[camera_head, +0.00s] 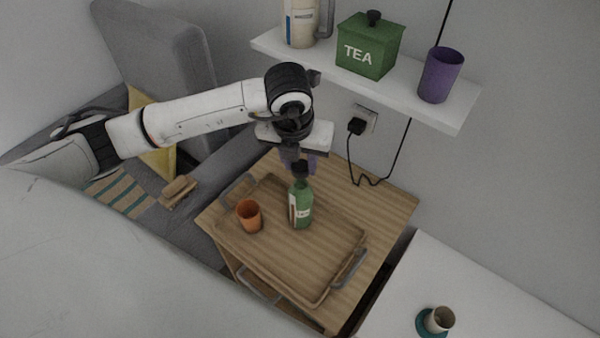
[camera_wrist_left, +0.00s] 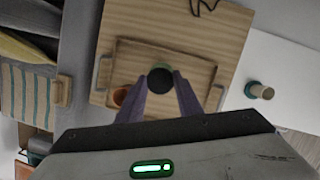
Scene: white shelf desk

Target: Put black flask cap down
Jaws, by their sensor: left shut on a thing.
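The black flask cap (camera_head: 301,168) is between the purple fingers of my left gripper (camera_head: 298,158), directly over the neck of a green flask (camera_head: 301,208). I cannot tell whether the cap touches the neck. In the left wrist view the cap (camera_wrist_left: 160,79) is a dark disc between the fingertips of my left gripper (camera_wrist_left: 160,84), which is shut on it. The cap hides most of the green flask (camera_wrist_left: 160,66) there. The flask stands upright in a wooden tray (camera_head: 335,245). My right gripper is not in view.
An orange cup (camera_head: 250,216) stands in the tray, left of the flask. The tray is on a wooden table (camera_head: 385,205). A wall shelf (camera_head: 395,85) above holds a green tea tin (camera_head: 368,47) and a purple cup (camera_head: 440,74). Bare tray lies right of the flask.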

